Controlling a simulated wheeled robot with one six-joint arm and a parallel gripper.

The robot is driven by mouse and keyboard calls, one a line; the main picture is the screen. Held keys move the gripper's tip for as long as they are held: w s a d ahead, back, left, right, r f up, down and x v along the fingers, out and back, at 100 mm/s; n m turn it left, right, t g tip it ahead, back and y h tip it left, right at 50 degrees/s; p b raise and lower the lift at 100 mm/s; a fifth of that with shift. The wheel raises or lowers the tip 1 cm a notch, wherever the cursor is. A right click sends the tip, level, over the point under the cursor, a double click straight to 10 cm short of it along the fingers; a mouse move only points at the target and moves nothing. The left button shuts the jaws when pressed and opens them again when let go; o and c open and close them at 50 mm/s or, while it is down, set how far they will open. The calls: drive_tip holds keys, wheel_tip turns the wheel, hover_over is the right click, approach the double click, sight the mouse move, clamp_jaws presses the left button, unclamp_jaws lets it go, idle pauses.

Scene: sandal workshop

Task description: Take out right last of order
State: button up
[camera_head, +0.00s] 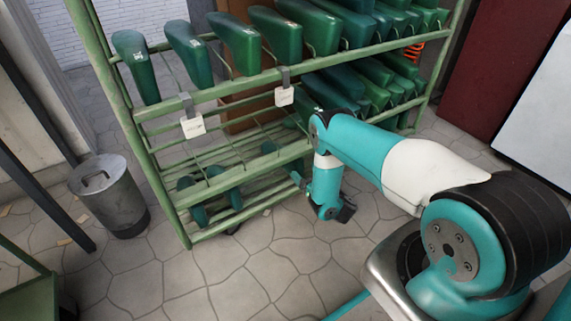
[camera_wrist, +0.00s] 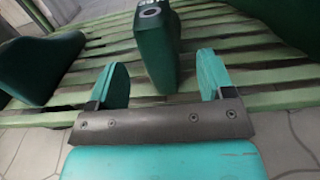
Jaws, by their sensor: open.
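Dark green lasts stand on a green slatted rack (camera_head: 210,96). In the wrist view, one upright last (camera_wrist: 157,50) with a pale mark and a round hole on top stands between the two teal fingers of my gripper (camera_wrist: 164,66). The gripper is open, with a gap visible on either side of this last. Another last (camera_wrist: 38,66) is at the left, and part of a dark green one (camera_wrist: 290,22) shows at the upper right. Lasts (camera_head: 232,184) show on that shelf.
The upper shelf holds a row of lasts (camera_head: 237,44), with more packed at the right. White tags (camera_head: 193,126) hang from its front rail. A grey metal bin (camera_head: 112,198) stands left of the rack. The stone floor in front is clear.

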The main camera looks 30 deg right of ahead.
sight(301, 167)
drive_tip(key=shift+w+a+f+b, duration=0.1)
drive_tip(key=shift+w+a+b, duration=0.05)
drive_tip(key=shift+w+b, duration=0.95)
drive_tip(key=shift+w+a+f+b, duration=0.1)
drive_tip(key=shift+w+b, duration=0.7)
drive_tip(key=shift+b, duration=0.5)
drive_tip(key=shift+w+r+b, duration=0.3)
drive_tip(key=shift+w+b, duration=0.5)
drive_tip(key=shift+b, duration=0.15)
drive_tip(key=shift+r, duration=0.15)
drive_tip(key=shift+w, duration=0.1)
drive_tip(key=c, duration=1)
drive_tip(key=shift+r, duration=0.1)
